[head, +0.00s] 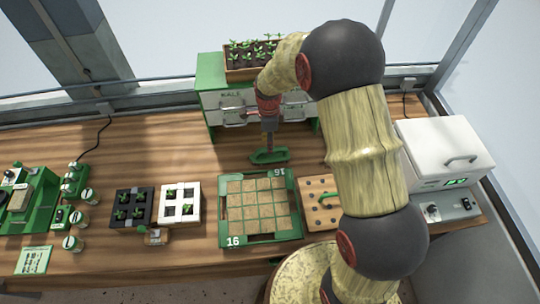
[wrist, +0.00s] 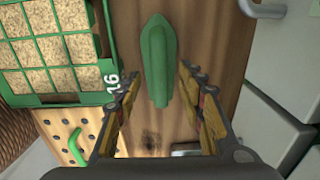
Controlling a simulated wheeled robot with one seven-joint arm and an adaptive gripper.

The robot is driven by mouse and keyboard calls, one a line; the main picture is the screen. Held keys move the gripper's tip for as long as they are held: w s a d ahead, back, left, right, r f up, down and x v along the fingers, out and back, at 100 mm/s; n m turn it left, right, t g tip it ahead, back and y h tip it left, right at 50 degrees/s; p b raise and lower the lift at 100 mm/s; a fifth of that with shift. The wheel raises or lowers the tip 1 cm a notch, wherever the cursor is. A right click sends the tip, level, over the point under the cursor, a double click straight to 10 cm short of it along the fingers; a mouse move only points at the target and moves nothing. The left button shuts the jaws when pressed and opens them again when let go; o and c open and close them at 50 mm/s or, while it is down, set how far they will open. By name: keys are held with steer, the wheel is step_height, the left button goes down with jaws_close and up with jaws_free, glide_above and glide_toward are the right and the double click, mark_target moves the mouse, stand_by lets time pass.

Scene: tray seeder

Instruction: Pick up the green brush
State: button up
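The green brush (head: 269,156) lies on the wooden bench, just behind the green seed tray and in front of the green-and-white cabinet. In the wrist view the brush (wrist: 158,58) shows its long pointed green body with a raised ridge along the middle. My gripper (head: 268,146) is above the brush, pointing down. In the wrist view my gripper (wrist: 158,84) is open, with one padded finger on each side of the brush's near end. Nothing is held between the fingers. The brush's underside is hidden.
The green tray (head: 297,205) of tan blocks sits close to the brush. The cabinet (head: 205,85) stands behind, with a handle (wrist: 262,8) near. A perforated wooden board (head: 313,210) lies right of the tray. Bare wood is left of the cabinet.

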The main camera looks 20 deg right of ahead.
steer(key=f, duration=0.5)
steer(key=shift+a+b, duration=0.2)
steer(key=shift+b, duration=0.1)
jaws_close()
stand_by(0.4)
